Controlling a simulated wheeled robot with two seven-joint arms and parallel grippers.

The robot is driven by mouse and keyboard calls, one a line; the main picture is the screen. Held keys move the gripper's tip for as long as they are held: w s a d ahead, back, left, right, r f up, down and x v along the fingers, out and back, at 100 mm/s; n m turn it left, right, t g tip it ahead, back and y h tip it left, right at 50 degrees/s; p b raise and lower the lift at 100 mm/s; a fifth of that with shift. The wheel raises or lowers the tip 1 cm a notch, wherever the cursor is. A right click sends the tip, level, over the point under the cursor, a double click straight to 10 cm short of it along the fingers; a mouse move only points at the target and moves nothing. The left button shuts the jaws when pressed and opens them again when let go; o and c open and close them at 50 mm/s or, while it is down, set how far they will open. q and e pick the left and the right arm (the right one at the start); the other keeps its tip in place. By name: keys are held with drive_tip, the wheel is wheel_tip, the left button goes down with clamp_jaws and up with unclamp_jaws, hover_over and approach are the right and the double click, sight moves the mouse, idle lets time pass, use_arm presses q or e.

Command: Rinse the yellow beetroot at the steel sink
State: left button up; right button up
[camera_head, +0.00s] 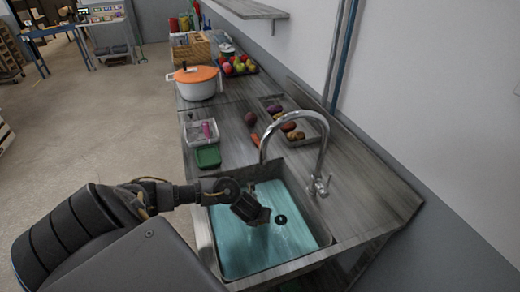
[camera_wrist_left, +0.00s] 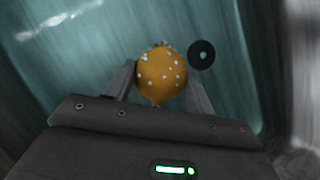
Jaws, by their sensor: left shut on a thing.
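My left gripper (camera_head: 262,214) reaches over the steel sink (camera_head: 316,226) and points down into its basin. In the left wrist view its two fingers (camera_wrist_left: 160,84) are shut on the yellow beetroot (camera_wrist_left: 160,74), one on each side. The beetroot is orange-yellow, round, and dotted with pale spots, perhaps droplets. In the head view the beetroot is hidden behind the gripper. The basin has a blue-green bottom and a dark round drain (camera_wrist_left: 201,54) just right of the beetroot. The curved chrome faucet (camera_head: 322,150) stands at the sink's back right. My right gripper is not in view.
A tray (camera_head: 318,124) of several root vegetables lies beyond the faucet, with a dark round one and a carrot (camera_head: 255,139) beside it. A green sponge-like block (camera_head: 208,157), a clear container (camera_head: 196,134) and an orange-lidded pot (camera_head: 197,82) stand along the counter's left side.

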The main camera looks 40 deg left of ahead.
use_arm(q)
drive_tip(key=shift+r+p, duration=3.9)
drive_tip(key=shift+r, duration=0.85)
wheel_tip(320, 180, up, 7)
drive_tip(key=shift+r, duration=0.2)
wheel_tip(320, 180, up, 4)
